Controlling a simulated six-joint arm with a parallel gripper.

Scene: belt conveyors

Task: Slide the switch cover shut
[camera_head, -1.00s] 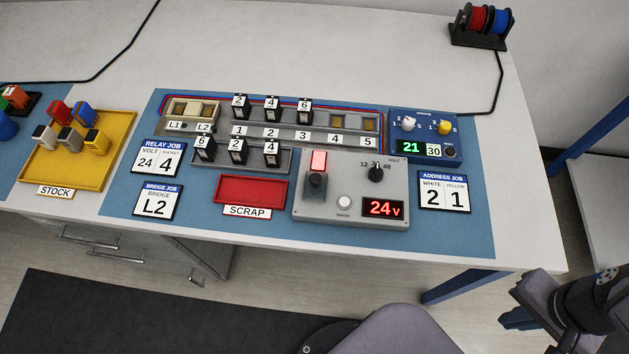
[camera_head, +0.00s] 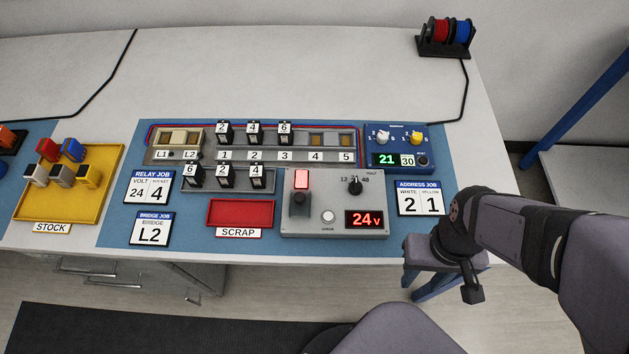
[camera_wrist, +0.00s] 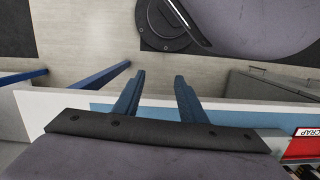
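I cannot make out for certain which part is the switch cover. A cream block (camera_head: 186,138) with sliding-looking pieces sits at the left end of the grey rail, above the L1 and L2 labels. A blue box (camera_head: 373,160) with a white and a yellow knob shows 21 and 30. A grey unit (camera_head: 316,229) has a lit red lamp, a black dial and a 24v display.
A red scrap tray (camera_head: 241,225) lies left of the grey unit. A yellow stock tray (camera_head: 112,170) with several coloured blocks is at the left. Numbered black relays (camera_head: 254,134) stand upright on the rails. A wire spool rack (camera_head: 446,48) stands at the back right. The back of the table is largely clear.

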